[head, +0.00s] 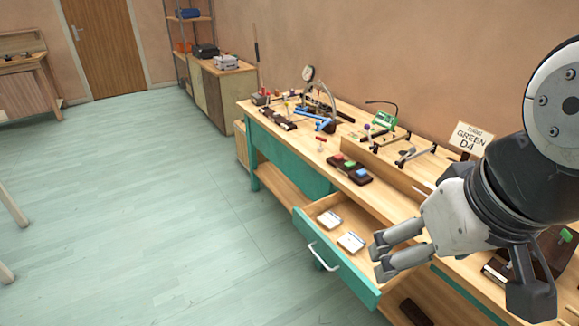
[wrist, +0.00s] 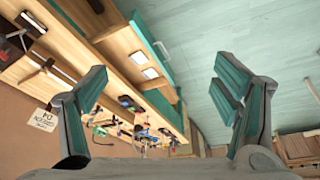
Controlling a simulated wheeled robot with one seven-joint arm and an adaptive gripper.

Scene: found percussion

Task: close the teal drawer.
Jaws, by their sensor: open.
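The teal drawer (head: 334,262) is pulled out from the workbench, with its wooden inside showing. Its teal front has a pale bar handle (head: 322,258). Two small white-topped boxes (head: 329,218) (head: 351,242) lie inside. My gripper (head: 380,258) is at the drawer's right end in the head view, its fingers overlapping that corner; I cannot tell whether they touch it. In the wrist view my gripper (wrist: 165,78) is open and empty, fingers wide apart. The drawer front (wrist: 150,42) and handle (wrist: 162,50) show beyond and between the fingers.
The workbench top (head: 330,150) holds several tools, a dark tray of coloured blocks (head: 350,169) and a "GREEN D4" sign (head: 470,138). A lower wooden shelf (head: 280,188) runs under the bench. The teal floor (head: 150,210) left of the drawer is clear.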

